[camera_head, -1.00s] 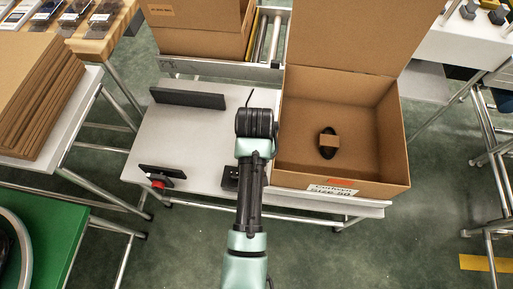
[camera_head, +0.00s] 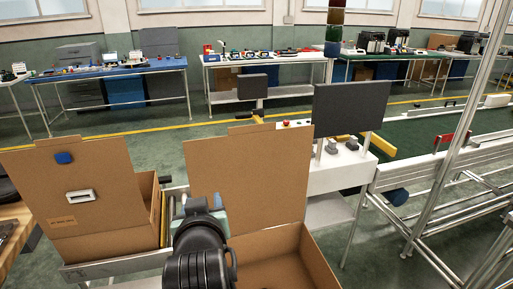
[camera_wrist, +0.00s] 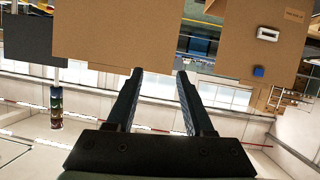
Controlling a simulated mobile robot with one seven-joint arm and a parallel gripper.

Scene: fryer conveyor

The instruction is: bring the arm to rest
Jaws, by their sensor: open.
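My gripper (camera_wrist: 160,76) is open in the wrist view, with its two dark fingers apart and nothing between them. The brown flap of a cardboard box (camera_wrist: 135,40) lies beyond the fingertips. In the head view my arm rises from the bottom edge, in front of the box; its dark, rounded joint hides part of the box. The gripper's fingers are hard to make out there.
An open cardboard box (camera_head: 290,245) stands right of my arm, its flap raised. Another open box (camera_head: 70,200) stands to the left. A black screen (camera_head: 348,107) and a conveyor (camera_head: 440,170) are at the right. Worktables line the far wall.

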